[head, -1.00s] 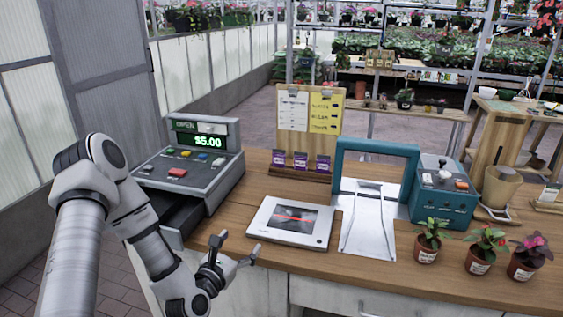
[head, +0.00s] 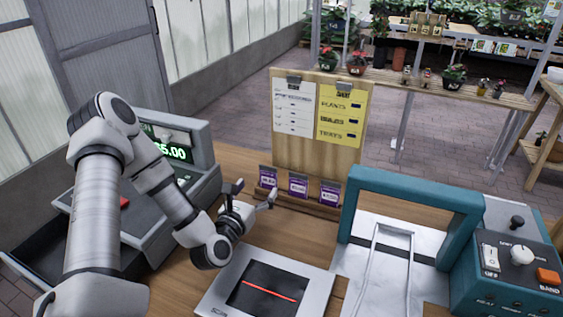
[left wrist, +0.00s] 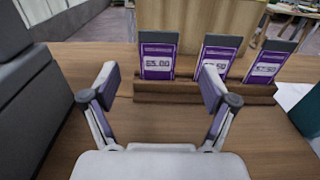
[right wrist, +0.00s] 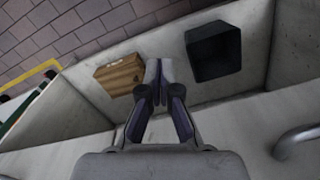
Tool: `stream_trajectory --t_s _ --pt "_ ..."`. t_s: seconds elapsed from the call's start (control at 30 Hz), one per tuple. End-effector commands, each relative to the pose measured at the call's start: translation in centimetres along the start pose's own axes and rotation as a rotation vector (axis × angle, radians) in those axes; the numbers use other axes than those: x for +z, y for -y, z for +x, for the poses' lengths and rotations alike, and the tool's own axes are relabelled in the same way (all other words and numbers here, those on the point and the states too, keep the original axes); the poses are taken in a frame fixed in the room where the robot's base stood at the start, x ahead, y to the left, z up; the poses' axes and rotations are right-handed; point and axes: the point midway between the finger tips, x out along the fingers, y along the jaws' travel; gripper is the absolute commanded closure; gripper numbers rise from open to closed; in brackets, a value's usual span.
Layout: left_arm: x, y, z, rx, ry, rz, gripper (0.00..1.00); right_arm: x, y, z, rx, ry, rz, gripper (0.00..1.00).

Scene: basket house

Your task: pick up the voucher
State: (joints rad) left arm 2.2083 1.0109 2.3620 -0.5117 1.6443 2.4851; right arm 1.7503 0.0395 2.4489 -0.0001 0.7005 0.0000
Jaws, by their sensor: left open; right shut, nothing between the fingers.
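Three purple vouchers stand in a row in a wooden rack at the foot of the price board. They are the left voucher (head: 268,177), the middle voucher (head: 298,184) and the right voucher (head: 331,193). In the left wrist view the left voucher (left wrist: 158,58) reads $5.00 and stands ahead, between the directions of the two fingers. The other two vouchers (left wrist: 215,56) (left wrist: 266,68) are to its right. My left gripper (head: 252,191) is open and empty, just short of the rack. My right gripper (right wrist: 158,75) is shut and empty, away from the vouchers.
The cash register (head: 160,200), its drawer open, stands left of my left gripper. A scanner pad (head: 235,299) lies below it. A teal sealing machine (head: 420,200) stands right. The right wrist view shows a wooden block (right wrist: 120,74) and a dark bin (right wrist: 213,52).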

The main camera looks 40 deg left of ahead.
Motion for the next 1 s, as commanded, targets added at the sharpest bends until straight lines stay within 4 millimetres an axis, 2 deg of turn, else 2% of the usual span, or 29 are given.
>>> stream_trajectory --t_s 0.27,0.4,0.5,0.77,0.8,0.93,1.0 --pt "0.2 -0.1 3.1 -0.002 0.001 0.005 0.15 0.1 0.0 -0.8 0.0 0.003 0.001 1.0" --pt "0.2 -0.4 5.6 -0.003 0.001 0.008 0.15 0.1 0.0 -2.2 0.0 0.002 0.001 1.0" --pt "0.0 -0.4 7.2 -0.003 0.0 0.006 0.15 0.1 0.0 -2.4 0.0 0.001 0.0 1.0" --pt "-0.3 -0.5 7.8 0.0 -0.001 0.0 0.15 0.1 0.0 -2.3 0.0 0.002 0.001 1.0" --pt "-0.3 -0.5 7.8 0.0 -0.001 0.0 0.25 0.1 0.0 -2.3 0.0 0.002 0.001 1.0" --pt "-0.3 -0.5 7.8 0.0 -0.001 0.0 0.54 0.1 0.0 -2.3 0.0 0.002 0.001 1.0" --pt "-0.3 -0.5 7.8 0.0 -0.001 0.0 0.57 0.1 0.0 -2.3 0.0 0.002 0.001 1.0"
